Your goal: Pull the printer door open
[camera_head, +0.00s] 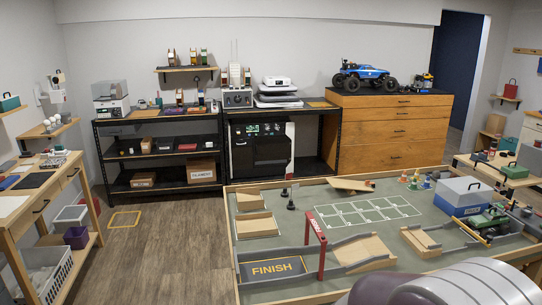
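The printer (291,140) is a dark box with a white right side, standing on the lower level of the black bench at the back wall. Its dark front door (262,157) faces me and looks closed. A strip with small coloured marks runs along the printer's top front. The door's handle is too small to make out clearly. Neither of my grippers is in view.
A large track table (405,189) with ramps and a FINISH mat (272,268) fills the right foreground. Open wooden floor (170,255) lies left of it, towards the printer. A black shelf unit (112,186) and a wooden drawer cabinet (395,130) flank the bench.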

